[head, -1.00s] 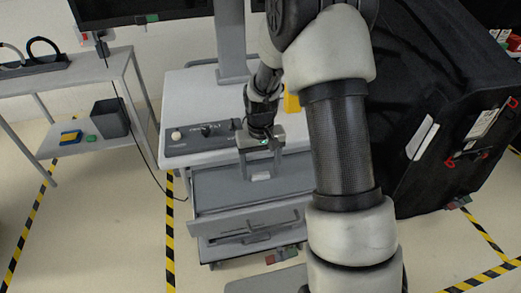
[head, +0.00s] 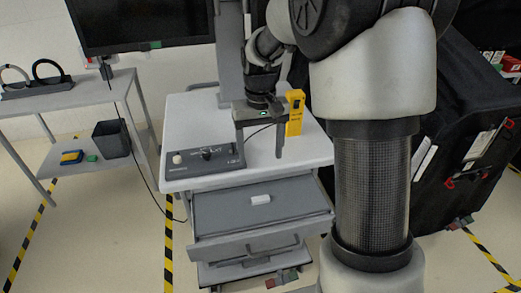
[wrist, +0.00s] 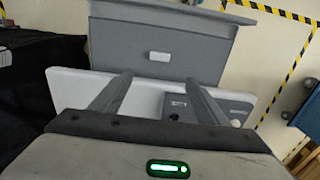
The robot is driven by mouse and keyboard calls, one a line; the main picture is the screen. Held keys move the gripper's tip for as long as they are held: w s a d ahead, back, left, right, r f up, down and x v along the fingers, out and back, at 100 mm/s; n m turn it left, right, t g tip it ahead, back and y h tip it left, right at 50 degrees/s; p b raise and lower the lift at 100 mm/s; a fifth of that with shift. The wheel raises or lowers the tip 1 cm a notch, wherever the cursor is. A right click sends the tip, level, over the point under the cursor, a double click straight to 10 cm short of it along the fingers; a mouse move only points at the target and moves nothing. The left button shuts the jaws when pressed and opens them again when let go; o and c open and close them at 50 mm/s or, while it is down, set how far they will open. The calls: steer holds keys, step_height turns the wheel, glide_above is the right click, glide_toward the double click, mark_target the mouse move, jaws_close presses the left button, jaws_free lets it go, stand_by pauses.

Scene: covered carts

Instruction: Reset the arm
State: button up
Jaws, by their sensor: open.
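My gripper (head: 259,150) hangs fingers-down above the cart top (head: 190,115) in the head view, between the control box and a yellow device. Its two fingers are apart with nothing between them; the wrist view also shows the open fingers (wrist: 158,98). My arm comes down across the right half of the head view and hides part of the cart's right side.
The cart's top drawer (head: 225,215) is pulled open with a small white object (head: 260,199) inside. A control box (head: 203,160) and yellow device (head: 295,112) stand on top. A monitor (head: 140,22) is behind, a black-covered cart (head: 455,120) right, a side table (head: 70,100) left.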

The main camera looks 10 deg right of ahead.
stand_by(0.3)
steer(key=s+r+t+p, duration=0.5)
steer(key=s+r, duration=1.3)
steer(key=s, duration=0.4)
steer(key=shift+r+t+p, duration=0.2)
steer(key=shift+t+p, duration=0.1)
steer(key=shift+p, duration=0.15)
